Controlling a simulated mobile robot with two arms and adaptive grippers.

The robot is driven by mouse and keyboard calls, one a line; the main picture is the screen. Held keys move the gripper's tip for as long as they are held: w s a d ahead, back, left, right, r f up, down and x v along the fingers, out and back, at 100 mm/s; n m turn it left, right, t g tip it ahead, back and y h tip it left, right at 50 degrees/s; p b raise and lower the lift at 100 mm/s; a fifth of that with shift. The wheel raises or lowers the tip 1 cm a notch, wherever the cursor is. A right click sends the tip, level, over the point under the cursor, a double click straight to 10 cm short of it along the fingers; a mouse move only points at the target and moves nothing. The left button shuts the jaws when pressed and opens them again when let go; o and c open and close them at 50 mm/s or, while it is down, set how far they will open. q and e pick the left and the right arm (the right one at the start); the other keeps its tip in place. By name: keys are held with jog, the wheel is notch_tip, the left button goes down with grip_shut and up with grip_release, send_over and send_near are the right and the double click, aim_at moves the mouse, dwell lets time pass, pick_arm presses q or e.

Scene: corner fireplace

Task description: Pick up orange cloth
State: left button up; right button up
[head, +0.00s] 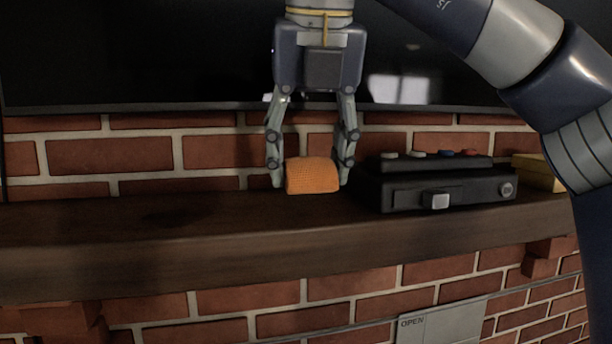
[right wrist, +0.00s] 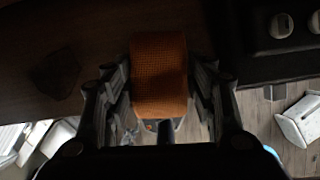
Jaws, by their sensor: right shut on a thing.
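The orange cloth (head: 312,176) is a small folded, textured bundle at the mantel in the head view. My right gripper (head: 310,180) points down with one finger on each side of it and is shut on it. In the right wrist view the cloth (right wrist: 159,75) sits between the fingers of the gripper (right wrist: 160,95). Whether the cloth touches the mantel or hangs just above it I cannot tell. My left gripper is not in view.
The dark wooden mantel (head: 180,245) runs along the brick wall. A black device with knobs (head: 410,195) stands just right of my gripper, with a yellow object (head: 538,172) beyond it. A dark screen (head: 150,55) is behind. The mantel's left side is clear.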

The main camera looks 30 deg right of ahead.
jog(key=s+a+r, duration=0.1)
jog(key=s+a, duration=0.3)
jog(key=s, duration=0.8)
jog(key=shift+a+b, duration=0.3)
jog(key=shift+o, duration=0.2)
jog(key=shift+w+a+r, duration=0.1)
